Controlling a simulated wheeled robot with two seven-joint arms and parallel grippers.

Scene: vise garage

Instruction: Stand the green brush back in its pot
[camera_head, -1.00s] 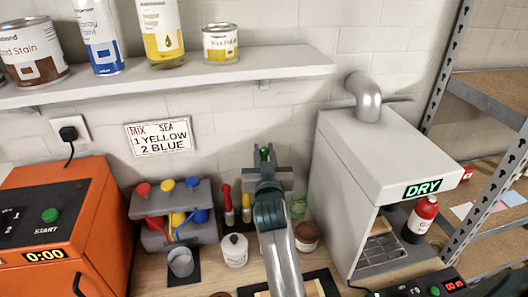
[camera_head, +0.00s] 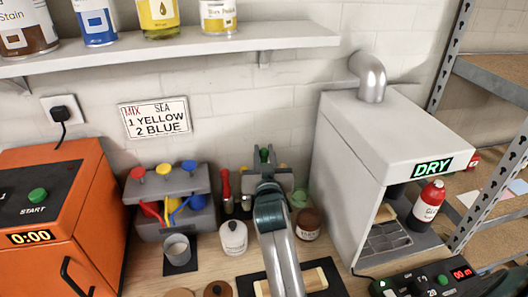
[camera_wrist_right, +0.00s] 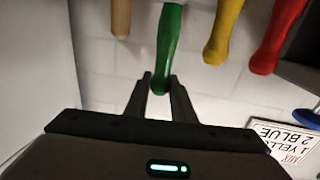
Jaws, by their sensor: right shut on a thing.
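My right gripper (camera_head: 265,158) is at the back of the bench, near the wall. It is shut on the green brush (camera_head: 264,154), and only a small green tip shows above the fingers in the head view. In the right wrist view, which is upside down, the green handle (camera_wrist_right: 168,45) runs between the fingers (camera_wrist_right: 160,85), gripped near its end. Beside it are a wooden handle (camera_wrist_right: 121,18), a yellow handle (camera_wrist_right: 222,30) and a red handle (camera_wrist_right: 280,35). The green brush's lower end and its pot are hidden by my arm. My left gripper is out of view.
A red-handled tool (camera_head: 226,185) stands left of my gripper. A white bottle (camera_head: 233,237) and a brown jar (camera_head: 308,224) stand close by. A grey dryer box (camera_head: 345,150) rises on the right. A shelf with cans (camera_head: 170,52) hangs above.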

